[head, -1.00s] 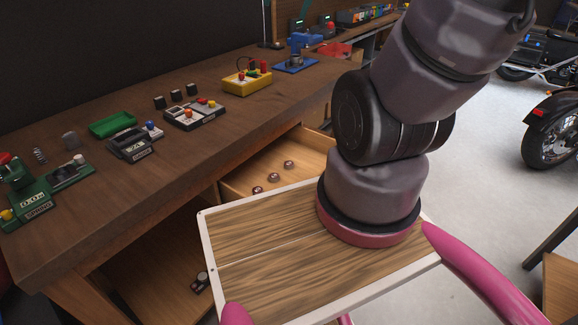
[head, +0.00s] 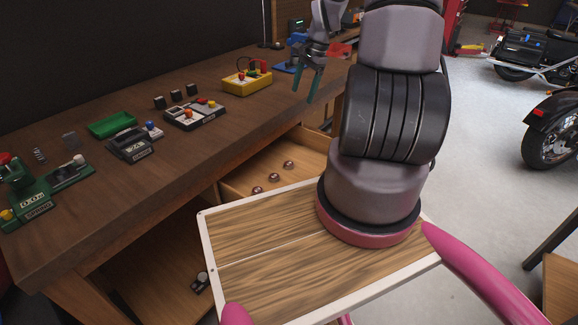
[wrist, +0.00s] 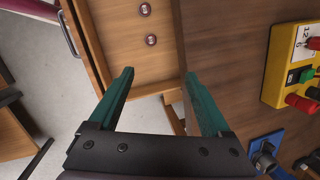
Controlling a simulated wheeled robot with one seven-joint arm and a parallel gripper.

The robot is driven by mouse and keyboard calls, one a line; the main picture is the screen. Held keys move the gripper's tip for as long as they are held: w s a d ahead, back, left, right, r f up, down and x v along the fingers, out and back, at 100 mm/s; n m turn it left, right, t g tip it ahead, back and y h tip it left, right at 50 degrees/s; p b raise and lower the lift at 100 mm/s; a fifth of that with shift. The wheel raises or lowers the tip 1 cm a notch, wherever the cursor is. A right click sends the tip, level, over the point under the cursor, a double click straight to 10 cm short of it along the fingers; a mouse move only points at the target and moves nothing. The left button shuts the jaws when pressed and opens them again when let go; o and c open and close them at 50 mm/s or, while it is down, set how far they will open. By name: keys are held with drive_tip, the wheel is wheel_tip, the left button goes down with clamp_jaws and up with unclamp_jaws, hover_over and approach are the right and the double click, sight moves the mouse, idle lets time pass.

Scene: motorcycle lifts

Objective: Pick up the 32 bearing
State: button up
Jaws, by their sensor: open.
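Three small round bearings lie in a row in the open drawer (head: 303,149) under the workbench: a back one (head: 289,165), a middle one (head: 274,177) and a front one (head: 257,190). No number can be read on them, so I cannot tell which is the 32. Two bearings, (wrist: 145,9) and (wrist: 151,40), show near the top of the wrist view, past my fingertips. My gripper (head: 304,93) is open and empty, high over the bench's front edge, behind and above the drawer. Its green fingers (wrist: 159,76) stand wide apart in the wrist view.
The workbench (head: 180,150) carries a yellow button box (head: 246,82), a green tray (head: 112,125) and several small devices. A small dark-and-light object (head: 201,282) lies on the lower shelf. My wood-topped base stands close in front of the drawer. Motorcycles stand at the right.

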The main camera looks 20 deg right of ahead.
wheel_tip(320, 180, down, 19)
drive_tip(key=d+m+y, duration=0.2)
drive_tip(key=m+y, duration=0.1)
drive_tip(key=m, duration=0.3)
approach(290, 163)
drive_tip(key=x, duration=0.3)
drive_tip(key=shift+w+d, duration=0.15)
drive_tip(key=shift+w, duration=0.05)
drive_tip(key=x, duration=0.4)
drive_tip(key=shift+s+a+f, duration=0.2)
drive_tip(key=shift+s+a, duration=0.1)
drive_tip(key=shift+a, duration=0.1)
drive_tip(key=shift+w+a+f, duration=0.1)
drive_tip(key=shift+f, duration=0.2)
clamp_jaws()
